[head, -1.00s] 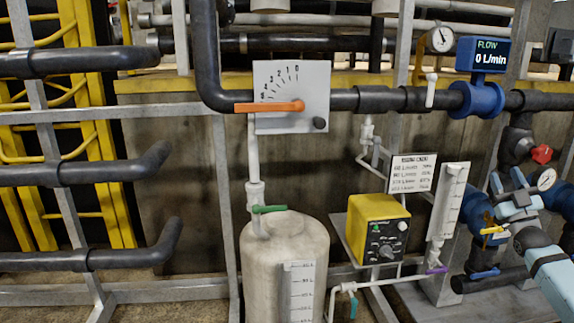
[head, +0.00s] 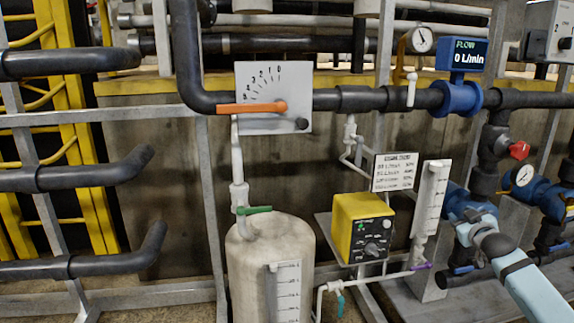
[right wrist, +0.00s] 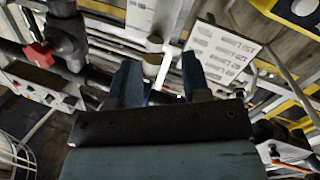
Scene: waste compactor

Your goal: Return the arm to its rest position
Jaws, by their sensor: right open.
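My right arm (head: 530,287) comes in from the lower right of the head view. Its gripper end (head: 476,229) overlaps blue pipework there, and its fingertips are hard to make out. In the right wrist view the two dark blue fingers of my right gripper (right wrist: 160,84) are spread apart. I see nothing held between them; white and grey pipework shows behind the gap. My left gripper is not in view.
A yellow control box (head: 356,220), a clear scale tube (head: 430,198) and a sign (head: 394,172) stand left of my right gripper. A blue flow meter (head: 463,98) reads 0 L/min. A white tank (head: 250,270) and dial plate (head: 290,75) are farther left.

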